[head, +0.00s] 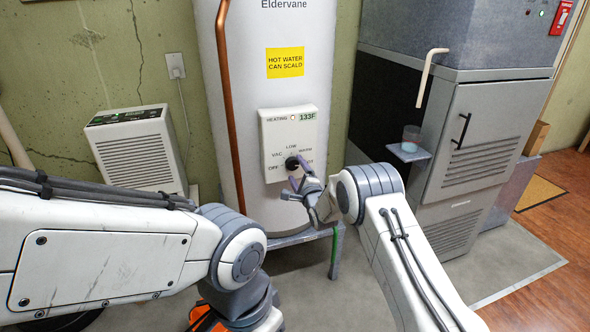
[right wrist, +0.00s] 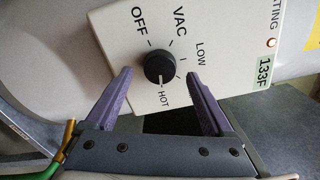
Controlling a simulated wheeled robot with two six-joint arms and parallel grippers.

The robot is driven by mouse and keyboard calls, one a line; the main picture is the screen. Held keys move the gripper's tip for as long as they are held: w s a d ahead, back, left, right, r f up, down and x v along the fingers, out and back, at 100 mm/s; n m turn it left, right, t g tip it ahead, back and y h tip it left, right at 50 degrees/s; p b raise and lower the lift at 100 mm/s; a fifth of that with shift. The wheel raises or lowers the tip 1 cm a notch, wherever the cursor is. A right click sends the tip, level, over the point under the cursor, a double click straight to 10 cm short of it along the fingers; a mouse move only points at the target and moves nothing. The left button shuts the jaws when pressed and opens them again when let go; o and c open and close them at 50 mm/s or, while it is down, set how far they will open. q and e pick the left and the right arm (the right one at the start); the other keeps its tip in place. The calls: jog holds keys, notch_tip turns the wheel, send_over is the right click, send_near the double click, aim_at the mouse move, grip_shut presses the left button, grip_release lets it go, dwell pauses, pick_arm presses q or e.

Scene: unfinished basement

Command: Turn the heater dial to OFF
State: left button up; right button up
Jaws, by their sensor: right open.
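The white water heater (head: 275,90) stands in the middle of the head view with a white control panel (head: 305,130) on its front. The black dial (head: 292,163) is on that panel and also shows in the right wrist view (right wrist: 159,68). The dial's pale mark points toward HOT; OFF is printed on the far side of it. My right gripper (head: 303,181) is open, its two purple fingers (right wrist: 158,76) to either side of the dial. I see a gap between each finger and the dial. My left arm crosses the lower left; its fingers are not visible.
A copper pipe (head: 225,95) runs down the heater's left side. A vented white unit (head: 135,150) stands at left. At right is a grey cabinet (head: 475,140) with a small shelf (head: 408,153) holding a cup (head: 410,137).

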jog(key=shift+x, duration=1)
jog(key=shift+c, duration=0.4)
jog(key=c, duration=1.3)
jog(key=shift+f, duration=0.1)
